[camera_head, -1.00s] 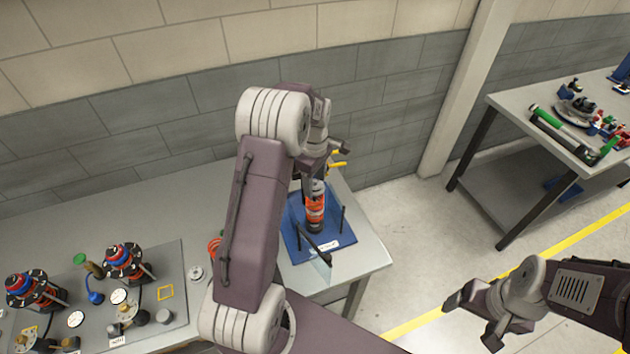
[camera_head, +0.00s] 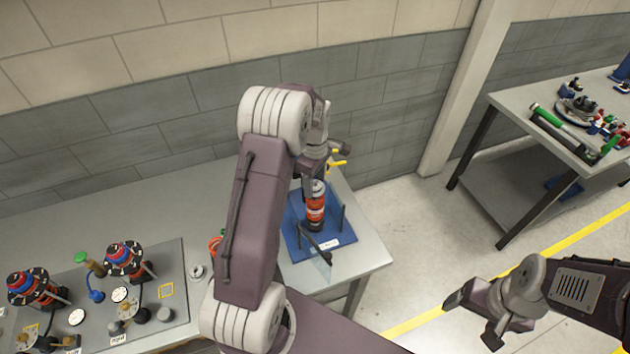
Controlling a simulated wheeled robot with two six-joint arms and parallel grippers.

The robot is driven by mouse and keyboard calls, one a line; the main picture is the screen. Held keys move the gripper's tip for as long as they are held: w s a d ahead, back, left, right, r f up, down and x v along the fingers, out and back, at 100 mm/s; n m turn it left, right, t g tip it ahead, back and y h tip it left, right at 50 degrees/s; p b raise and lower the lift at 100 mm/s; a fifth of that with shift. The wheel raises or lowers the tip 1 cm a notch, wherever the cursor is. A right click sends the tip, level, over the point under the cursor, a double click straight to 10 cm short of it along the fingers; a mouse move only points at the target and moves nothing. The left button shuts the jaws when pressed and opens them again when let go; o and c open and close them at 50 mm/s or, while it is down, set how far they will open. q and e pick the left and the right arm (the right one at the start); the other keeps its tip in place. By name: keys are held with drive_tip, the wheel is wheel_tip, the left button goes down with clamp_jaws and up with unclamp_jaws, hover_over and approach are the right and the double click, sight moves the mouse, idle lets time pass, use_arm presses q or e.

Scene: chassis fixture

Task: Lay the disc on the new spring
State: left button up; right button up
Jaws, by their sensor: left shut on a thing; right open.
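The red-orange spring (camera_head: 315,212) stands upright on a blue fixture base (camera_head: 332,254) on the table, with a dark part below it and a grey part (camera_head: 317,190) at its top. My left gripper (camera_head: 313,183) is just above the top of the spring, pointing down. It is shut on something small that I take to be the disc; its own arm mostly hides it. I cannot tell whether this piece touches the spring. My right gripper (camera_head: 473,318) is open and empty, out over the floor at the lower right.
The fixture has thin dark posts and a clear panel (camera_head: 320,266) beside the spring. A grey board (camera_head: 178,262) at the left carries two red-and-blue spring assemblies (camera_head: 125,261). A second table (camera_head: 520,108) stands at the right. Floor lies between the tables.

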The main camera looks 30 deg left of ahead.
use_arm(q)
drive_tip(key=shift+f+b, duration=0.35)
drive_tip(key=shift+f, duration=0.4)
drive_tip(key=shift+p, duration=0.4)
drive_tip(key=shift+f+b, duration=0.3)
drive_tip(key=shift+f, duration=0.2)
drive_tip(key=shift+r+p, duration=0.1)
drive_tip(key=shift+p, duration=0.2)
drive_tip(key=shift+f, duration=0.25)
idle(0.5)
